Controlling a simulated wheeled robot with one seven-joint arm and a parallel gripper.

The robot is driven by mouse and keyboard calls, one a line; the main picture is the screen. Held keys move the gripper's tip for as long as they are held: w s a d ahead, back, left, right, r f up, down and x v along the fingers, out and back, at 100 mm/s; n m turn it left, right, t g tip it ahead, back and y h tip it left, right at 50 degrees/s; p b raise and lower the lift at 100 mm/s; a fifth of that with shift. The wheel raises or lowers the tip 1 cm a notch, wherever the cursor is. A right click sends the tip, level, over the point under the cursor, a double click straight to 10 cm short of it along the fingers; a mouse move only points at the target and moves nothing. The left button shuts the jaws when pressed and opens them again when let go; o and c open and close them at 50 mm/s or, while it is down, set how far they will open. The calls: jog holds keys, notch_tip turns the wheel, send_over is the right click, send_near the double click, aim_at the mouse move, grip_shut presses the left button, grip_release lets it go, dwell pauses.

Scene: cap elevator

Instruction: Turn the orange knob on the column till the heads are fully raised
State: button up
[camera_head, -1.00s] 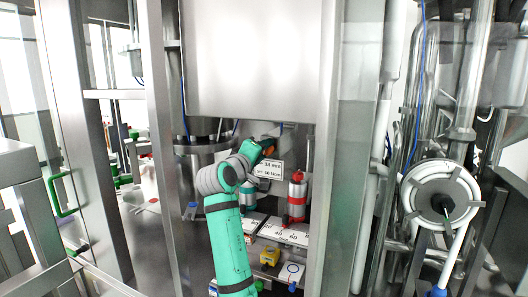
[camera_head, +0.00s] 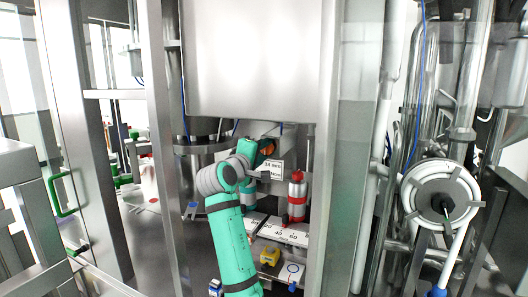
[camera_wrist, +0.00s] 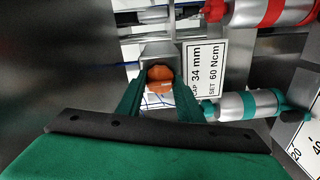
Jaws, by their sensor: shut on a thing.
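The orange knob (camera_wrist: 159,80) sits on the end of a square grey column in the wrist view. In the head view the knob (camera_head: 264,148) shows only partly, behind my wrist. My gripper (camera_wrist: 160,90) reaches up to it with one green finger on each side, shut on the knob. A white sign (camera_wrist: 206,78) reading 34 mm and 60 Ncm stands right beside the column. Red-banded (camera_head: 296,194) and green-banded (camera_wrist: 248,106) silver cylinders are to the right. Which parts are the heads, and how high they are, I cannot tell.
Steel frame posts (camera_head: 165,150) stand on both sides of my arm. A large steel box (camera_head: 255,60) hangs above. A yellow block (camera_head: 270,255) and scale plates (camera_head: 285,232) lie below. Pipes and a round white flange (camera_head: 441,195) are at the right.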

jog(key=o, duration=1.1)
jog(key=shift+c, duration=0.2)
jog(key=v, duration=1)
jog(key=shift+s+a, duration=0.2)
jog(key=shift+s, duration=0.15)
jog(key=shift+f, duration=0.15)
